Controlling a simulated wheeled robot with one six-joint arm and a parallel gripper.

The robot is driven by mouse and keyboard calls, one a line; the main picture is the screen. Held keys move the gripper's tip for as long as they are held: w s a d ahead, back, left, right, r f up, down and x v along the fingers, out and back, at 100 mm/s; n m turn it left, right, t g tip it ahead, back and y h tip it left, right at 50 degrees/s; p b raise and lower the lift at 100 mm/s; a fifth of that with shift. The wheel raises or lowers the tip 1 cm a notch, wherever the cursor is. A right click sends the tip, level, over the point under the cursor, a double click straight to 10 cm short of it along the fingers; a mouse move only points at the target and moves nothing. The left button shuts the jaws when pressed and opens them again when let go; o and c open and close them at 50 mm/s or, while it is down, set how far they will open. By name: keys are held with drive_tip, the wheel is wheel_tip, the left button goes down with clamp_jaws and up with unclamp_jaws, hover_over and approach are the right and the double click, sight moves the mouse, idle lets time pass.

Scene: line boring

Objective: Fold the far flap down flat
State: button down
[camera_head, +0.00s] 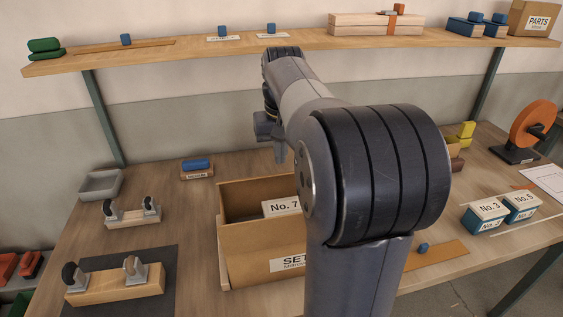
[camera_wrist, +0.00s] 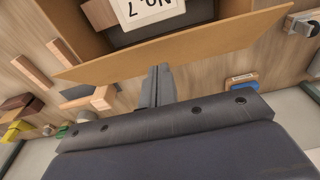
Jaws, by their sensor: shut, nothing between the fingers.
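The open cardboard box (camera_head: 270,262) stands on the bench, left of my arm. A block labelled No. 7 (camera_head: 281,206) is inside it and also shows in the wrist view (camera_wrist: 150,12). The far flap (camera_head: 240,192) rises at the back of the box. In the wrist view the flap (camera_wrist: 200,40) is a broad brown panel across the top. My gripper (camera_wrist: 158,72) is shut and empty, with its fingertips close to the flap's edge; I cannot tell if they touch. My arm hides the box's right side in the head view.
A shelf (camera_head: 180,52) runs above the back of the bench. A blue eraser-like block (camera_head: 197,164) lies behind the box. A grey tray (camera_head: 101,184) and clamp fixtures (camera_head: 115,280) stand to the left. Blocks No. 3 (camera_head: 484,215) and No. 5 (camera_head: 521,206) stand to the right.

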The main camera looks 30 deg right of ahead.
drive_tip(key=shift+s+a+f, duration=0.15)
drive_tip(key=shift+s+f, duration=0.4)
drive_tip(key=shift+f, duration=0.15)
drive_tip(key=shift+f+b, duration=0.15)
drive_tip(key=shift+b, duration=0.2)
drive_tip(key=b, duration=0.2)
drive_tip(key=s+f+t+b, duration=0.1)
drive_tip(key=b, duration=0.1)
drive_tip(key=shift+s+a+f+t, duration=0.2)
drive_tip(key=shift+f+t, duration=0.1)
drive_tip(key=s+f+t+b, duration=0.1)
drive_tip(key=b, duration=0.1)
drive_tip(key=shift+s+a+h+b, duration=0.1)
drive_tip(key=shift+a+h+b, duration=0.05)
drive_tip(key=shift+h+b, duration=0.25)
drive_tip(key=shift+s+a+f+b, duration=0.15)
drive_tip(key=shift+s+f, duration=0.15)
drive_tip(key=shift+f, duration=0.2)
drive_tip(key=shift+s+f+b, duration=0.15)
drive_tip(key=shift+s+f, duration=0.15)
drive_tip(key=shift+f, duration=0.2)
drive_tip(key=shift+r, duration=0.15)
